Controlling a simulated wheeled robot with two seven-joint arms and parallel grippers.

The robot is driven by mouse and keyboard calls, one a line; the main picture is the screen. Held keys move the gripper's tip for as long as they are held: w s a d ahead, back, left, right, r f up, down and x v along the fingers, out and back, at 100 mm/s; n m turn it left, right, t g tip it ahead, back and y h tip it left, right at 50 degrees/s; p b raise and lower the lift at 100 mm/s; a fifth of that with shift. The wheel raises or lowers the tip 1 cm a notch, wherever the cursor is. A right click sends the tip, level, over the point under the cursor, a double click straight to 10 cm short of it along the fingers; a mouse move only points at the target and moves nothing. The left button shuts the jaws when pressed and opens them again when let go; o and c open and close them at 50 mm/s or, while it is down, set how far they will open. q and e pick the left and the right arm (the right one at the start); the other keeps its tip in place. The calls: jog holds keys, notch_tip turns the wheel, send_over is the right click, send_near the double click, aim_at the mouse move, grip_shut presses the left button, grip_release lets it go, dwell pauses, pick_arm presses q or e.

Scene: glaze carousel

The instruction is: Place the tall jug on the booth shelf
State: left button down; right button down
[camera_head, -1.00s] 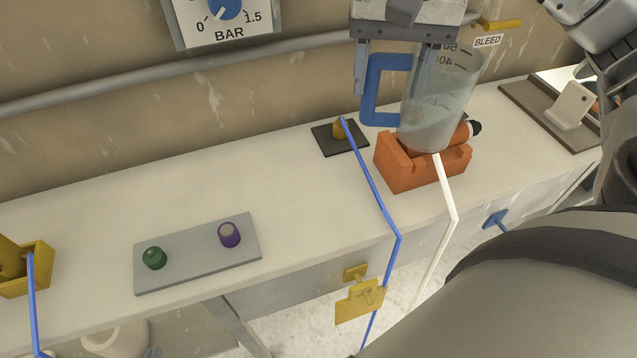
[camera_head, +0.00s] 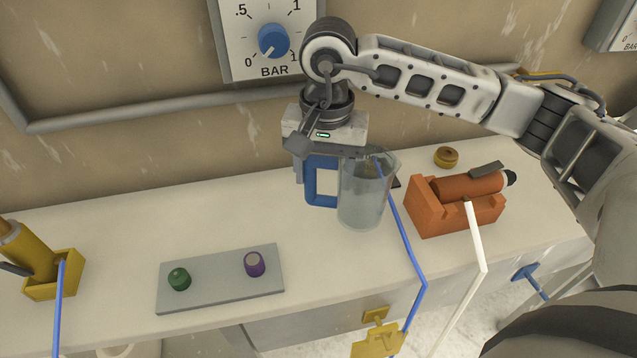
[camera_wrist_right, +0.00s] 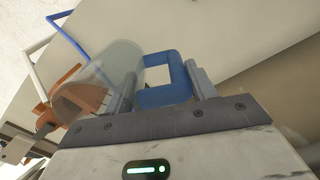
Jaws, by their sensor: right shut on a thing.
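The tall clear jug (camera_head: 363,207) has a blue handle (camera_head: 312,186) and stands upright, with print on its side earlier. My right gripper (camera_head: 320,172) points down from above and is shut on the jug's handle. In the right wrist view the two fingers (camera_wrist_right: 163,86) sit on either side of the blue handle, and the clear jug body (camera_wrist_right: 98,82) is to the left. The jug appears over the back of the white bench; whether its base touches it I cannot tell. I cannot make out a booth shelf in these views. My left gripper is not in view.
An orange cradle (camera_head: 432,214) with an orange cylinder stands right of the jug. A grey plate (camera_head: 215,291) with green and purple knobs lies to the left. A yellow holder (camera_head: 52,289) is at far left. A pressure gauge (camera_head: 265,70) and pipe (camera_head: 130,116) are on the wall.

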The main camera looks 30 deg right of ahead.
aim_at(318, 197)
jog(key=shift+w+a+f, duration=0.15)
jog(key=shift+a+f, duration=0.05)
jog(key=shift+f, duration=0.1)
notch_tip(318, 197, down, 3)
jog(key=shift+w+a+f+p, duration=0.1)
jog(key=shift+w+a+p, duration=0.05)
jog(key=shift+p, duration=0.45)
jog(key=shift+f, duration=0.2)
jog(key=shift+f+b, duration=0.25)
jog(key=shift+b, duration=0.15)
jog(key=shift+c, duration=2.4)
grip_release()
jog(key=shift+r, duration=0.1)
